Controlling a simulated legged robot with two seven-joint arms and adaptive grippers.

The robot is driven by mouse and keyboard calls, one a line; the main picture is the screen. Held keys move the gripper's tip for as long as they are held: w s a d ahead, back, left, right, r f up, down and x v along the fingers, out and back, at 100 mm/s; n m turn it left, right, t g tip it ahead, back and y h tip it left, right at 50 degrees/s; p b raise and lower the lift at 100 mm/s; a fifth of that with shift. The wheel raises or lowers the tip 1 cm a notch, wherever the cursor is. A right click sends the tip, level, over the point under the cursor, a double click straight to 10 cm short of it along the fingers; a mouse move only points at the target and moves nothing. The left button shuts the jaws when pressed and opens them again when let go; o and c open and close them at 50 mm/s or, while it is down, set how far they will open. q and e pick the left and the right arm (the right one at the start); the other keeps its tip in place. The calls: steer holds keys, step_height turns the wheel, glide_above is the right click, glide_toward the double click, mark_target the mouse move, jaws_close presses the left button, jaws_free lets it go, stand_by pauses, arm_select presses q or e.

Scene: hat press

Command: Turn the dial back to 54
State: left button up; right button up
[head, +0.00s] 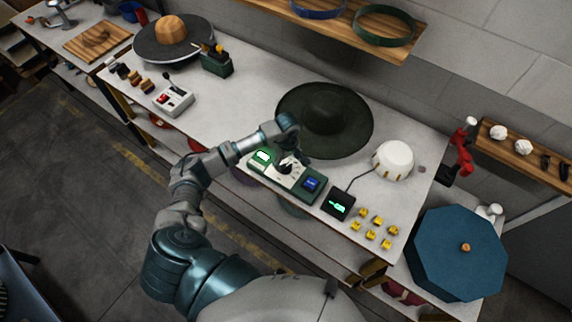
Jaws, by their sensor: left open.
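A control box (311,193) with a white face and dark green ends sits at the front edge of the workbench. It has a lit green display (263,156) at its left end and a blue panel at its right end. A dark dial (284,168) is in the middle of its face. My left gripper (296,160) is over the box, right at the dial, with its fingers open and pointing down. Whether the fingers touch the dial cannot be told, and the display's digits are too small to read. My right gripper is not in view.
A dark wide-brimmed hat (322,112) lies just behind the box. A white dome (393,160), a small black display (339,205) and several yellow pieces (372,235) are to the right. A white box with a red button (173,100) is left. Bench between is clear.

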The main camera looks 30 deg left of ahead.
mark_target(287, 167)
arm_select(q)
steer(key=f, duration=0.3)
steer(key=shift+d+f, duration=0.25)
steer(key=shift+d, duration=0.1)
steer(key=shift+f, duration=0.25)
steer(key=shift+a+f, duration=0.25)
steer(key=shift+a, duration=0.5)
steer(key=c, duration=1)
steer(key=shift+d, duration=0.45)
steer(key=shift+c, duration=0.8)
